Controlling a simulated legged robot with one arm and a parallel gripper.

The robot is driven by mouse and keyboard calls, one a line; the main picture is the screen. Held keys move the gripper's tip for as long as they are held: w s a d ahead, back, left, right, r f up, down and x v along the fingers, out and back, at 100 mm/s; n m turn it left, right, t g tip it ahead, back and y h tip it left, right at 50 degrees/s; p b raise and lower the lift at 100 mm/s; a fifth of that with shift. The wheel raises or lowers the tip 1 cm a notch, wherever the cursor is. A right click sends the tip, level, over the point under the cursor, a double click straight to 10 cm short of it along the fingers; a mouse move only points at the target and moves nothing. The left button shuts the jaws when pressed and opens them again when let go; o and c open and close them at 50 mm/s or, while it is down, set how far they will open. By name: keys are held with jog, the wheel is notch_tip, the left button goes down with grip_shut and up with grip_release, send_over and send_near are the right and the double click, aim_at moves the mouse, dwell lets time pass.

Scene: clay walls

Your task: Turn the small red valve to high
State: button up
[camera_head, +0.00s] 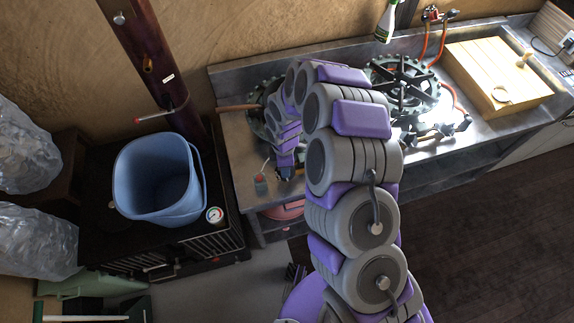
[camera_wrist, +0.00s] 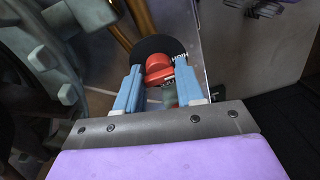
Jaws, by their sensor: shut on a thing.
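The small red valve (camera_wrist: 159,66) shows in the wrist view as a round red knob on a black disc. White lettering beside it on the right appears to read HIGH, partly covered by a finger. My gripper (camera_wrist: 158,82) has its blue fingers on either side of the red knob and is shut on it. In the head view my gripper (camera_head: 288,168) is at the front edge of the metal counter, left of my arm. The valve cannot be made out there, behind the gripper and arm.
The metal counter (camera_head: 236,130) carries a burner (camera_head: 402,80) and a wooden box (camera_head: 497,75) at right. A blue bin (camera_head: 160,182) stands on a black unit at left, near a post (camera_head: 150,50). Dark floor (camera_head: 480,240) lies open at right.

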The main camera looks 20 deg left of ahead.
jog(key=shift+w+r, duration=0.1)
jog(key=shift+w, duration=0.1)
jog(key=o, duration=0.9)
jog(key=shift+o, duration=0.3)
notch_tip(320, 180, up, 17)
jog(key=p, duration=0.2)
jog(key=shift+w+r, duration=0.15)
jog(key=shift+w, duration=0.2)
jog(key=shift+r, duration=0.1)
